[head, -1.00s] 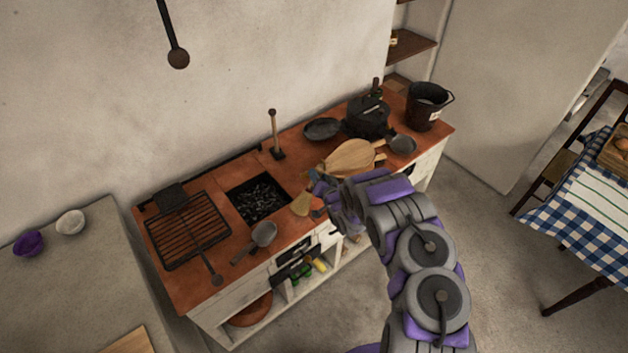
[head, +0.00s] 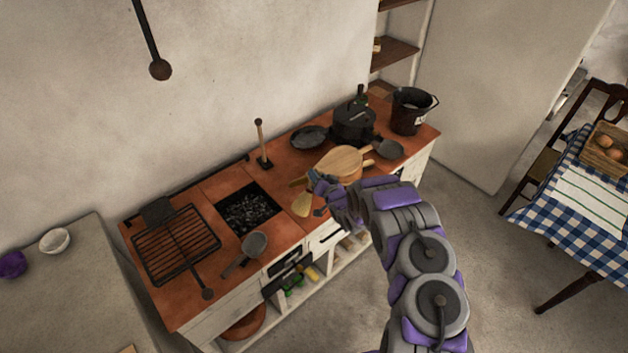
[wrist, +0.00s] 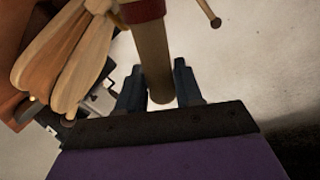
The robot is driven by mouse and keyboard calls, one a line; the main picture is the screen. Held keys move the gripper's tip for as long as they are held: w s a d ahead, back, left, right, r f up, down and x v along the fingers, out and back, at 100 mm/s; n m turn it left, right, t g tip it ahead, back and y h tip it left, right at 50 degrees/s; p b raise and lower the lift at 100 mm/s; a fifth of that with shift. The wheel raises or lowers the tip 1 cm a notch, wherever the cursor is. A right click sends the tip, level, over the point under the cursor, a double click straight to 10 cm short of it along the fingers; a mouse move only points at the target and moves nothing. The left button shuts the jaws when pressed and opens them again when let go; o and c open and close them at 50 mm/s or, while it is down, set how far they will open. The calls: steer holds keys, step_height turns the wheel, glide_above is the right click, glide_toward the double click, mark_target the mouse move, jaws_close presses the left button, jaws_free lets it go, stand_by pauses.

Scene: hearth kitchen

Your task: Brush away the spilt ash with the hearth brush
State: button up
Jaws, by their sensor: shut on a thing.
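The hearth brush has pale straw bristles (head: 302,205), seen over the red-brown worktop (head: 212,187) just right of the coal pit (head: 250,208). My gripper (head: 320,188) is shut on its handle. In the wrist view the round wooden handle (wrist: 154,62), with a dark red band at the top edge, stands between the two dark fingers of my gripper (wrist: 157,88). The bristles are out of that view. I cannot tell whether they touch the worktop. I cannot make out the spilt ash; grey-black lumps fill the pit.
A black pot (head: 353,123), a pan (head: 309,137) and a bucket (head: 411,110) stand farther right. An upright wooden-handled tool (head: 262,145) stands behind the pit.

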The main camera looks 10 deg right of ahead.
steer(key=shift+w+d, duration=0.25)
steer(key=shift+d, duration=0.2)
steer(key=shift+r, duration=0.1)
steer(key=shift+s+a+r+p, duration=0.1)
steer(key=shift+s+a+p, duration=0.45)
steer(key=shift+a, duration=0.2)
steer(key=shift+s+a+r+p, duration=0.1)
steer(key=shift+s+a+p, duration=0.45)
steer(key=shift+a, duration=0.25)
steer(key=shift+s+a+r+p, duration=0.1)
steer(key=shift+s+a+p, duration=0.35)
steer(key=shift+a+p, duration=0.25)
steer(key=s+a+p, duration=0.4)
steer(key=a, duration=0.2)
steer(key=shift+r, duration=0.2)
steer(key=shift+r+p, duration=1.8)
steer(key=shift+r, duration=1.2)
